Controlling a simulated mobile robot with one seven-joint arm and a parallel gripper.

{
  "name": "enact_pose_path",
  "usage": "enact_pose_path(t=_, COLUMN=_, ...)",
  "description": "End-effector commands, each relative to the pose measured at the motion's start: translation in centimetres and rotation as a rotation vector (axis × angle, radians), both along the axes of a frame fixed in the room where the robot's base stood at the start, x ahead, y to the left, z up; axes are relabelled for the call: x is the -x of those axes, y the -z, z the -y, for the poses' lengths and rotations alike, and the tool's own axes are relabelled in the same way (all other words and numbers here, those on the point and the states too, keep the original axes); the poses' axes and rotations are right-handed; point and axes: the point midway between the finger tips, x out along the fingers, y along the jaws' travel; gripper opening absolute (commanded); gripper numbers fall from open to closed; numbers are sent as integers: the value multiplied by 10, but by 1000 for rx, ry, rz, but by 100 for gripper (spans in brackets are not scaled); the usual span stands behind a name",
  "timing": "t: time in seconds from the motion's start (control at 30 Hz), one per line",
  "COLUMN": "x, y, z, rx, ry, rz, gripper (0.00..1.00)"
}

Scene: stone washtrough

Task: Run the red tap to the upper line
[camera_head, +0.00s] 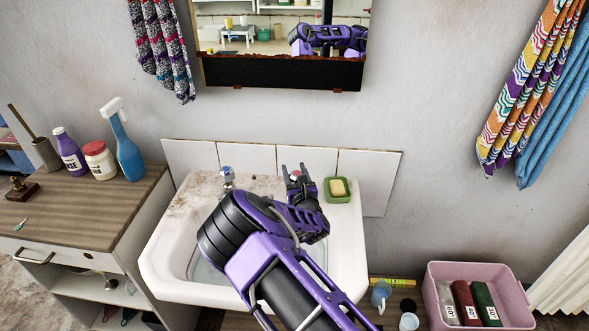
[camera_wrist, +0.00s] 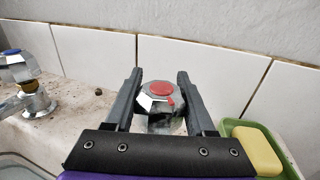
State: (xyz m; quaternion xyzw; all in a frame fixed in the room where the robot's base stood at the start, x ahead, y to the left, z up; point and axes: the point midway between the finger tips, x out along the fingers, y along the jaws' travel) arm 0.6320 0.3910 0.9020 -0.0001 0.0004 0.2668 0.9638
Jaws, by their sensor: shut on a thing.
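The red tap (camera_wrist: 158,104), a faceted chrome knob with a red disc on top, stands at the back right of the washbasin (camera_head: 158,262). In the wrist view it sits between the two fingers of my gripper (camera_wrist: 160,78), which is shut on it. In the head view my gripper (camera_head: 294,171) is at the same tap, and its red cap just shows between the fingers. My arm covers much of the basin. The water level and the upper line cannot be made out.
A second tap (camera_head: 227,176) stands to the left, also in the wrist view (camera_wrist: 30,85). A green dish (camera_head: 338,196) with yellow soap (camera_wrist: 255,150) sits close to the right. A cabinet (camera_head: 85,205) with bottles stands left, a pink crate (camera_head: 430,300) right.

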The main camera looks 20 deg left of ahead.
Motion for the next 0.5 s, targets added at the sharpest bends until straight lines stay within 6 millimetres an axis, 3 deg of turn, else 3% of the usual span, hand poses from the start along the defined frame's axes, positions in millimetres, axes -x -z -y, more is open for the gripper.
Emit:
enact_pose_path(t=0.2, x=0, y=-1, z=0, rx=-2, ry=0, rz=3, gripper=0)
enact_pose_path(t=0.23, x=0, y=-1, z=0, rx=-2, ry=0, rz=3, gripper=57)
enact_pose_path(t=0.4, x=0, y=-1, z=0, rx=-1, ry=0, rz=2, gripper=85)
enact_pose_path(t=0.5, x=0, y=-1, z=0, rx=-1, ry=0, rz=2, gripper=85)
